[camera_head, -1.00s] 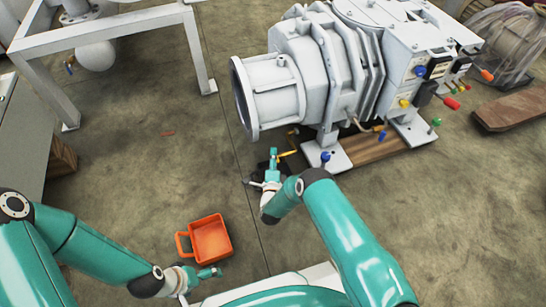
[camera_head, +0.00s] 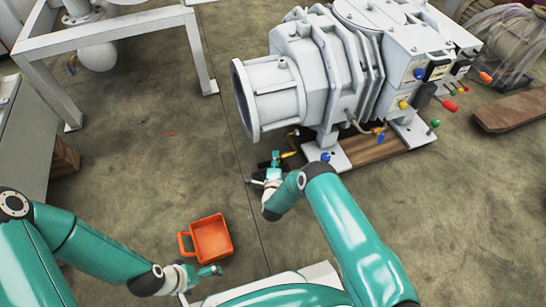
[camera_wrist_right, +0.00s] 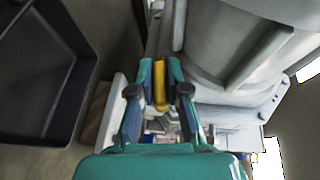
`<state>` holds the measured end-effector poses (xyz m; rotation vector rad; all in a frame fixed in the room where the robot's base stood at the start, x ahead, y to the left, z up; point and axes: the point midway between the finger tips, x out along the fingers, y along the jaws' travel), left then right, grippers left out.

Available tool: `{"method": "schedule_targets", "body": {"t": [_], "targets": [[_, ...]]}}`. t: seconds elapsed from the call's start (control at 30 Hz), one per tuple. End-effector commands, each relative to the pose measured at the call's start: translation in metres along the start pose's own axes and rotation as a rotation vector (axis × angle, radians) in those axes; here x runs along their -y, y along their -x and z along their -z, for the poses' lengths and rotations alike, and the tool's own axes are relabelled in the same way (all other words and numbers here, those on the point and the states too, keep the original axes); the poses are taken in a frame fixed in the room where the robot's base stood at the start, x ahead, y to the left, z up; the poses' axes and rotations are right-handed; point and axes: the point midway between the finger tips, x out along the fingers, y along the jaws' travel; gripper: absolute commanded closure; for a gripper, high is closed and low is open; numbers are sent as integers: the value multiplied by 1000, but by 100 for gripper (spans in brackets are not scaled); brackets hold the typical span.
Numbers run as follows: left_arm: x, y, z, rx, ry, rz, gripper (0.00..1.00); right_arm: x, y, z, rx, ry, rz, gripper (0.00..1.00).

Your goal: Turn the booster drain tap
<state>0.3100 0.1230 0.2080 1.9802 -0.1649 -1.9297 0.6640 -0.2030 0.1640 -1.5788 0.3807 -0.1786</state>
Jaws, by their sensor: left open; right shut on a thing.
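A pale grey pump body (camera_head: 290,85) stands on the floor in the head view. A small yellow tap handle (camera_head: 289,154) shows low beside its round flange. My right gripper (camera_head: 274,160) is at this handle, below the body. In the right wrist view, the yellow handle (camera_wrist_right: 160,86) lies between the two fingertips of my right gripper (camera_wrist_right: 160,75), which is shut on it. The tap's own body is hidden. My left gripper (camera_head: 208,271) is open and empty at the lower left, far from the tap.
A black tray (camera_wrist_right: 72,90) lies to the left in the right wrist view. An orange bin (camera_head: 211,240) stands near my left gripper. A blue-handled tap (camera_head: 380,136) and a blue knob (camera_head: 325,157) are right of my right gripper.

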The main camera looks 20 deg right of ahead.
Motion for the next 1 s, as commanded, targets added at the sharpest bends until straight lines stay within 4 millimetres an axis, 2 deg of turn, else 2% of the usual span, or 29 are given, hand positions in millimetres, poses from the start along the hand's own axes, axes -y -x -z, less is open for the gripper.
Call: {"method": "schedule_targets", "body": {"t": [0.1, 0.4, 0.7, 1.0], "targets": [[-5, 14, 0, 0, 0, 0, 0, 4, 0, 3, -6, 31, -85, 100], [-11, 30, 0, 0, 0, 0, 0, 3, -1, 4, -9, 132, -334, 100], [-12, 32, 0, 0, 0, 0, 0, 0, -2, 3, -8, 224, -559, 100], [-11, 31, 0, 0, 0, 0, 0, -1, -2, 4, -11, 280, -692, 100]]}}
